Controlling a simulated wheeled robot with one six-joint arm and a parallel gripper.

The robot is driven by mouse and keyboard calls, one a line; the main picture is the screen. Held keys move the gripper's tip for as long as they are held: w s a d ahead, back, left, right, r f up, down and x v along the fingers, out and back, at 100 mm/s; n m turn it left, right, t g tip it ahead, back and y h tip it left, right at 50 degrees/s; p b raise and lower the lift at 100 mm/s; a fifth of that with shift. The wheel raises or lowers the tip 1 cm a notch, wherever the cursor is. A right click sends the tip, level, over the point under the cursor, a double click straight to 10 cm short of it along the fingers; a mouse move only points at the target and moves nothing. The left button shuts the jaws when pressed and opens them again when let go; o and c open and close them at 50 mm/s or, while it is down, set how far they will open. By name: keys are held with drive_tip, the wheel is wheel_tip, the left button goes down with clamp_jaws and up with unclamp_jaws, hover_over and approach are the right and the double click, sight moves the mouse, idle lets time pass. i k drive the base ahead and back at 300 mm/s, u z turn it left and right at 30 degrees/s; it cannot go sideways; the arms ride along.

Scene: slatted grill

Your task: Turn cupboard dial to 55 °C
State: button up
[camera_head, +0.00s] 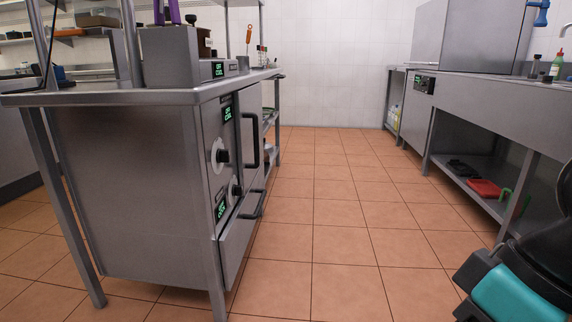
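A steel cupboard (140,190) stands under the worktop at the left, its front panel turned to the right and seen at a steep angle. An upper black dial (222,156) with a pale round plate sits on that panel, below a small green-lit display (228,113) that seems to read OFF COOL. A lower black dial (236,190) sits beneath it, beside another green-lit display (221,208) too small to read surely. I cannot tell the dials' pointer angles. My arm, black and teal, shows at the bottom right, well apart from the cupboard; no gripper fingers show.
Black handles (250,140) and (252,205) stick out from the cupboard front. A steel counter (480,110) with a low shelf runs along the right. The tiled floor (330,210) between is clear. A grey box unit with a display (217,69) stands on the left worktop.

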sight(223, 156)
drive_tip(key=z, duration=0.95)
drive_tip(key=i, duration=1.05)
drive_tip(key=u, duration=0.55)
drive_tip(key=i, duration=0.65)
drive_tip(key=u, duration=0.8)
drive_tip(key=i, duration=0.25)
drive_tip(key=u, duration=0.3)
